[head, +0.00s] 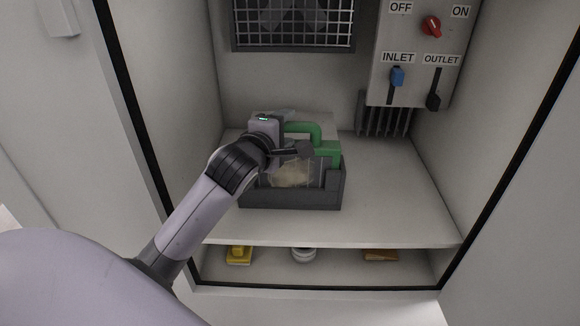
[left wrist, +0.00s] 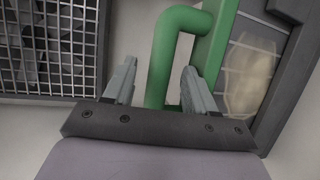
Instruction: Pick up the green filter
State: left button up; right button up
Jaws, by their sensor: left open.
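The green filter (head: 327,152) has a bent tube-like handle and a frame with pale mesh panels. It sits in a dark grey holder (head: 290,197) on the cabinet's upper shelf. My left gripper (head: 300,150) reaches in from the left, over the holder and beside the green handle. In the left wrist view, my left gripper (left wrist: 155,85) is open, with the green handle (left wrist: 172,50) showing between and beyond its two fingers. I cannot tell whether a finger touches it. My gripper and wrist hide part of the filter in the head view. My right gripper is not in view.
A control panel (head: 415,50) with a red knob and inlet and outlet levers hangs at upper right. A wire grille (head: 293,38) is on the back wall. Cabinet walls close in both sides. The shelf (head: 395,205) is clear to the right. Small objects lie below.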

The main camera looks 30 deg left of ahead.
pick_arm(q)
grip_shut()
jog(key=shift+r, duration=0.1)
